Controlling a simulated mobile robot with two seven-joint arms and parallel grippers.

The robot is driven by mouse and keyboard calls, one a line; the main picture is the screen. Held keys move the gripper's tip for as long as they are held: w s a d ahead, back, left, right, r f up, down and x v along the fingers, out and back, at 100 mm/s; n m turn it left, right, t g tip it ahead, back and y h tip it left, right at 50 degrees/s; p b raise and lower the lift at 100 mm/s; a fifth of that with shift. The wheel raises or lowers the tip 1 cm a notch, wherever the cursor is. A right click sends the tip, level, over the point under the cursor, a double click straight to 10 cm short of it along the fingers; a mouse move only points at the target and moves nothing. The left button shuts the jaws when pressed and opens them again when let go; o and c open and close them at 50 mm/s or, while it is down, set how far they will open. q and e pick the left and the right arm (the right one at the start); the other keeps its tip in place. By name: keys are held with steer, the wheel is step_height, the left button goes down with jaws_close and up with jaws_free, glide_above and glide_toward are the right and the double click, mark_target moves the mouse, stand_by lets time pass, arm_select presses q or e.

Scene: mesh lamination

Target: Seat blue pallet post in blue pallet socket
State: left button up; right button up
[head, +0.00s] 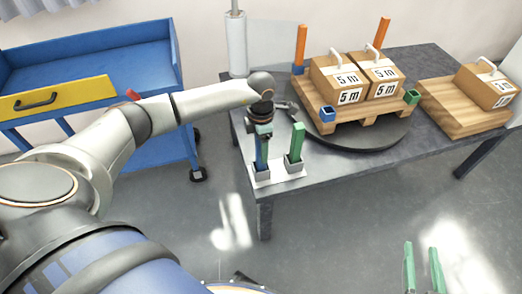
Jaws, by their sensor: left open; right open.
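The blue post (262,154) stands upright in a holder (276,174) at the table's near left corner. My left gripper (262,134) is over the top of this post, pointing down, with its jaws open; whether a finger touches the post cannot be told. The blue pallet socket (327,114) is at the near left corner of the wooden pallet (350,122), to the right of the post, and looks empty. My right gripper (422,268) shows at the bottom right edge as two separated green fingers, open and empty, away from the table.
A green post (296,146) stands beside the blue one. Orange posts (301,48) rise at the pallet's back corners; a green socket (412,97) is at its right. Boxes (338,82) load the pallet on a dark turntable (372,140). A second pallet (450,112) is at right, a blue cart (100,60) at left.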

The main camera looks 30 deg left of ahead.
arm_select(q)
jaws_close()
stand_by(0.4)
stand_by(0.9)
